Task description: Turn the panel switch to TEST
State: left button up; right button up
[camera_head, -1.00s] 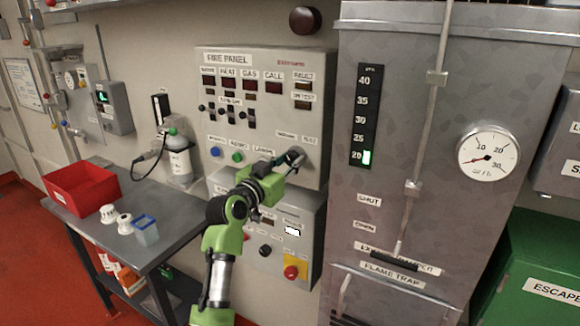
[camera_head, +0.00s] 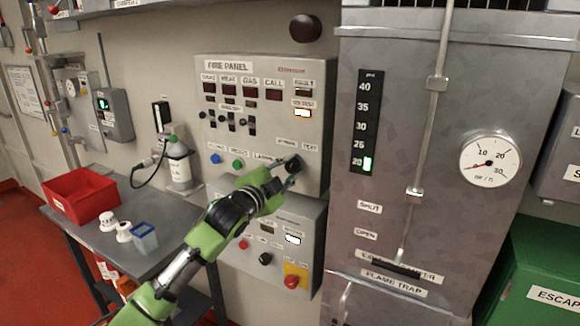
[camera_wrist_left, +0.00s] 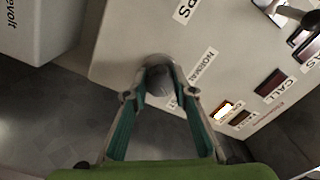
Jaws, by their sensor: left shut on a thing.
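The fire panel (camera_head: 285,132) is a grey box on the wall in the middle of the head view. Its dark rotary switch (camera_head: 293,162) sits at the lower right, by labels reading NORMAL and TEST. My left gripper (camera_head: 287,172) is shut on this switch. In the left wrist view, the two fingers (camera_wrist_left: 160,92) close on either side of the round dark knob (camera_wrist_left: 158,74). Its exact pointing direction is hard to read behind the fingers. The ON TEST lamp (camera_head: 303,113) on the panel glows. My right gripper is not in view.
A second box (camera_head: 255,225) with buttons and a red knob on yellow is mounted just below. A large grey metal cabinet (camera_head: 430,130) stands close on the right. A table (camera_head: 185,235) with a red bin (camera_head: 82,196) is at left.

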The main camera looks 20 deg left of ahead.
pick_arm(q)
jog(key=shift+m+p, duration=0.7)
jog(key=shift+m, duration=1.3)
jog(key=shift+f, duration=0.1)
jog(key=o, duration=1.1)
jog(key=shift+d, duration=0.1)
jog(key=shift+s, duration=0.15)
jog(key=s+a, duration=0.1)
jog(key=s, duration=1)
jog(key=shift+s, duration=0.35)
